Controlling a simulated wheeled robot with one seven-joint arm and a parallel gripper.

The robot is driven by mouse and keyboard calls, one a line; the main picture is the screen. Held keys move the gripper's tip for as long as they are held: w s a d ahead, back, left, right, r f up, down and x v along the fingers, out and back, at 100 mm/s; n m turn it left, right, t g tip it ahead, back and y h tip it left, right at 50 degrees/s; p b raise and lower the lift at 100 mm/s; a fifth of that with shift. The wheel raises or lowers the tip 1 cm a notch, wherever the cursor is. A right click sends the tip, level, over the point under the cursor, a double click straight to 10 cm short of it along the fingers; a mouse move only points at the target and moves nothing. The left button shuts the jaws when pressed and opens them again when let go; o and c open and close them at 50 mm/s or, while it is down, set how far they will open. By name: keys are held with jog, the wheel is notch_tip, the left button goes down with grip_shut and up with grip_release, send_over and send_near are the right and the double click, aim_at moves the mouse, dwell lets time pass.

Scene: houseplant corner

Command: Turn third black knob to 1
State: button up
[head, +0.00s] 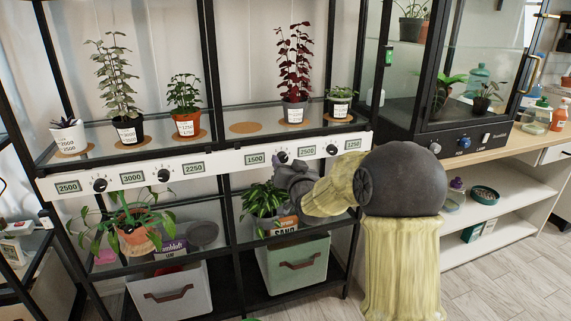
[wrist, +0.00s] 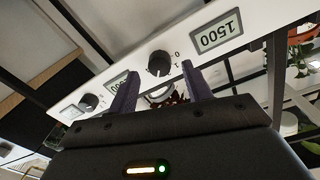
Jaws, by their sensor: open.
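A white control panel (head: 210,171) runs along the front of the shelf rack, with black knobs between number displays. The third black knob (head: 282,157) sits between the 1500 and 2500 displays, just above my gripper (head: 284,167). In the wrist view this knob (wrist: 160,63) appears ahead of the fingertips, beside the inverted 1500 display (wrist: 221,35). Small 0 and 1 marks are by its right side; a light pointer line shows on its lower face. My gripper (wrist: 160,71) is open, one finger toward either side of the knob; contact cannot be told.
The fourth knob (head: 332,150) is close by on the right; it also shows in the wrist view (wrist: 88,102). Potted plants stand on the shelf above. A green plant (head: 264,203) and a SAND bag (head: 284,226) are below my gripper. A dark rack post (head: 214,125) stands to the left.

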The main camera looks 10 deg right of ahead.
jog(key=shift+w+a, duration=0.1)
jog(key=shift+w, duration=0.75)
jog(key=shift+c, duration=0.3)
jog(key=c, duration=0.9)
